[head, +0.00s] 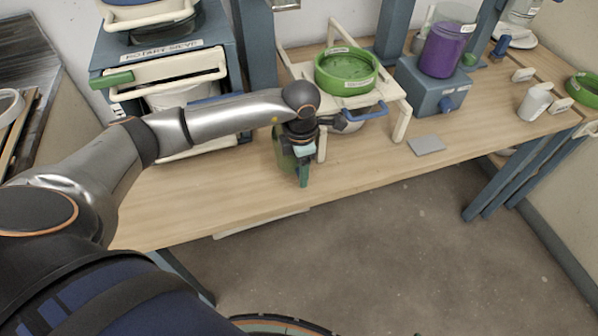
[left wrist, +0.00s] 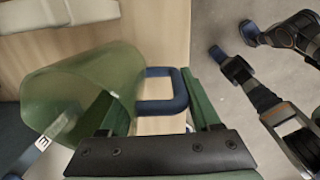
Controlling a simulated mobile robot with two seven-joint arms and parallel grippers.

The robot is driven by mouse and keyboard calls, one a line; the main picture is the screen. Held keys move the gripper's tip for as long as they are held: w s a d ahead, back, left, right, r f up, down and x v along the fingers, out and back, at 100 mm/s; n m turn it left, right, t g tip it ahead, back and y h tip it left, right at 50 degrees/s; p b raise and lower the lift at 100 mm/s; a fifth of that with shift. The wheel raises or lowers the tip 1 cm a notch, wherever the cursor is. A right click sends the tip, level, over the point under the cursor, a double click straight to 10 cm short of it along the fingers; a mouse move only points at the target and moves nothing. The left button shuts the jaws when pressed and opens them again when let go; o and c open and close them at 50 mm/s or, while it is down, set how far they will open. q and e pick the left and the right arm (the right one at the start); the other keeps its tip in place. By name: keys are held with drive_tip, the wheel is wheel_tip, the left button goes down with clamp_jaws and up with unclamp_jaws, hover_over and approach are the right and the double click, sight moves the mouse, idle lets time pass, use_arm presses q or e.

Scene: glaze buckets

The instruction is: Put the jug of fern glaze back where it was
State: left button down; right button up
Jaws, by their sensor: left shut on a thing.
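The jug of fern glaze (head: 285,154) is a translucent green vessel near the front of the bench, mostly hidden behind my left gripper (head: 303,172) in the head view. In the left wrist view the jug (left wrist: 95,75) lies tilted across the left of the picture, with a small white label. Its dark blue loop handle (left wrist: 162,72) shows between the green fingers of my left gripper (left wrist: 162,112), which is shut on the jug. I cannot tell whether the jug touches the bench.
A cream stand (head: 400,122) with a green sieve (head: 346,72) is just behind the jug. A purple container (head: 447,50) stands on a blue-grey box (head: 420,92) farther right. A grey tile (head: 427,145) lies on the wooden bench (head: 230,185).

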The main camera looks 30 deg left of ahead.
use_arm(q)
drive_tip(key=shift+f, duration=1.2)
drive_tip(key=shift+f, duration=0.2)
drive_tip(key=shift+c, duration=0.5)
unclamp_jaws()
drive_tip(key=shift+r, duration=0.2)
